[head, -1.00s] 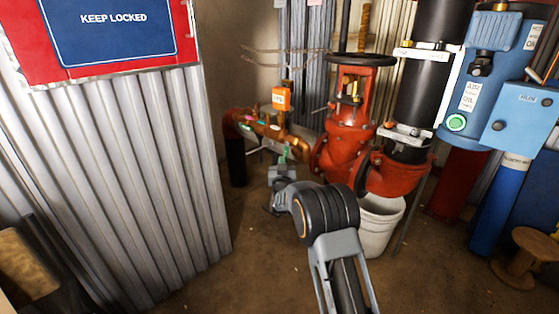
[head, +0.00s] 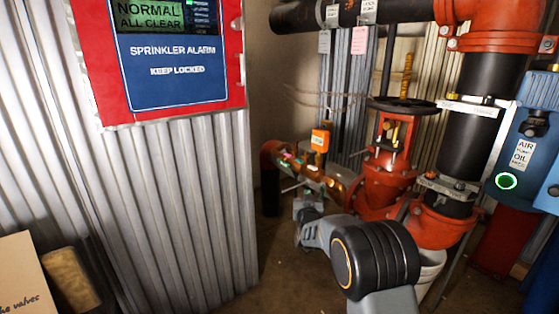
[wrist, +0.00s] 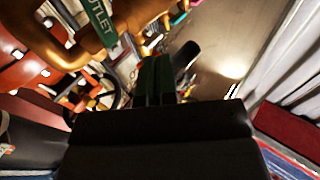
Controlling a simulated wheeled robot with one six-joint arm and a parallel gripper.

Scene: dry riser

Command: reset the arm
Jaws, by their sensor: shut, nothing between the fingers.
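My arm reaches forward from the bottom right of the head view, with its large dark elbow in front of the red valve. My gripper shows in the wrist view (wrist: 155,82) as two dark fingers close together, shut with nothing between them. In the head view the arm's far end is small and low near the brass pipe (head: 312,170), and I cannot make out its fingertips. The brass pipe also shows in the wrist view (wrist: 75,38), with a green OUTLET tag (wrist: 101,22) hanging near the fingers. I cannot tell whether the fingers touch anything.
A red valve (head: 385,185) with a black handwheel stands behind my elbow. A white bucket (head: 430,268) is below it. A blue box (head: 527,150) is at the right. A corrugated wall (head: 185,200) with a red-framed sprinkler alarm panel (head: 170,50) fills the left.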

